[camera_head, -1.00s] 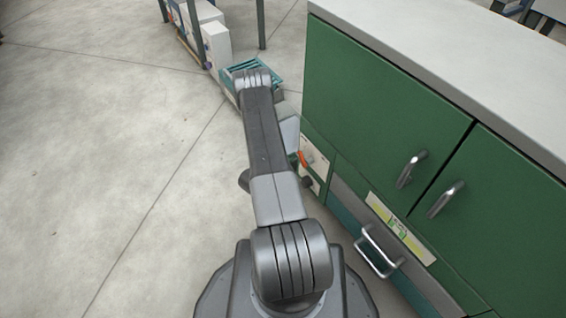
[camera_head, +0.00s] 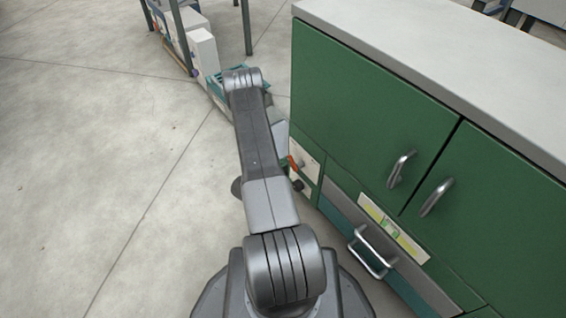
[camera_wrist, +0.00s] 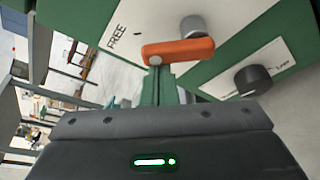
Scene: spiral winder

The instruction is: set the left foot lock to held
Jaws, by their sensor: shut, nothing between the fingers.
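The foot lock is an orange lever (camera_wrist: 178,51) on a white plate marked FREE (camera_wrist: 117,37), on the green cabinet's low front. A grey cylinder (camera_wrist: 193,26) stands beside the lever. In the head view the orange lever (camera_head: 293,162) shows just right of my arm. Which setting it points to I cannot tell, and no "held" mark is readable. My gripper (camera_wrist: 160,140) shows as a dark housing with a green light, close below the lever in the wrist view. It is shut and empty; its fingertips are not clearly visible.
A black knob (camera_wrist: 253,80) sits on another white plate right of the lever. The green cabinet (camera_head: 370,110) with metal door handles fills the right side. A metal handle (camera_head: 371,252) sticks out low. Open concrete floor (camera_head: 90,180) lies left.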

